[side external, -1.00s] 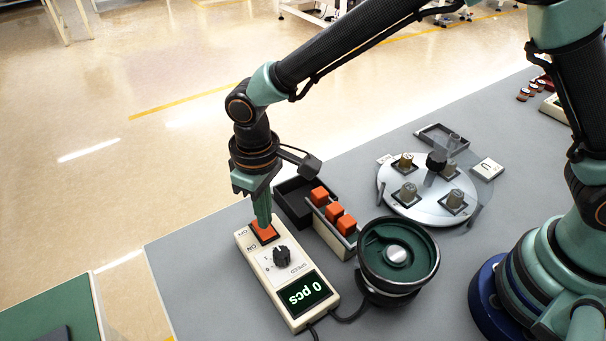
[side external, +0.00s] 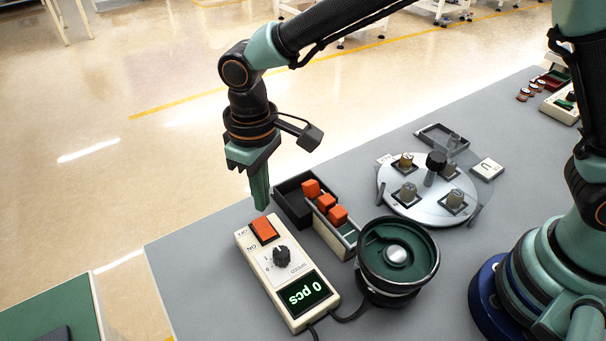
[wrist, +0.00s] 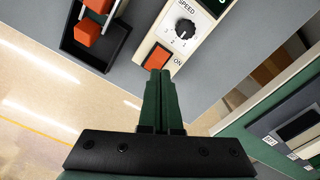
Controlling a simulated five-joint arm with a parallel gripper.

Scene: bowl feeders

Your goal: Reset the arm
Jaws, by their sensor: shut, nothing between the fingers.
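My gripper (side external: 261,207) is shut and empty, pointing down just above the far end of the control box. In the wrist view its fingers (wrist: 161,75) are pressed together, with their tips beside the orange switch. The cream control box (side external: 270,272) lies on the grey table. It carries an orange ON/OFF rocker switch (side external: 264,230), a black speed knob (side external: 281,256) and a display (side external: 305,294) reading "0 pcs". In the wrist view the switch (wrist: 157,56) and knob (wrist: 185,29) show clearly. The fingers look apart from the switch.
A round green bowl feeder (side external: 373,238) stands right of the box. Orange blocks (side external: 327,202) sit on a track beside a black tray (side external: 285,200). A disc with several fixtures (side external: 421,211) stands farther back. The table's left edge (side external: 190,223) is near my gripper.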

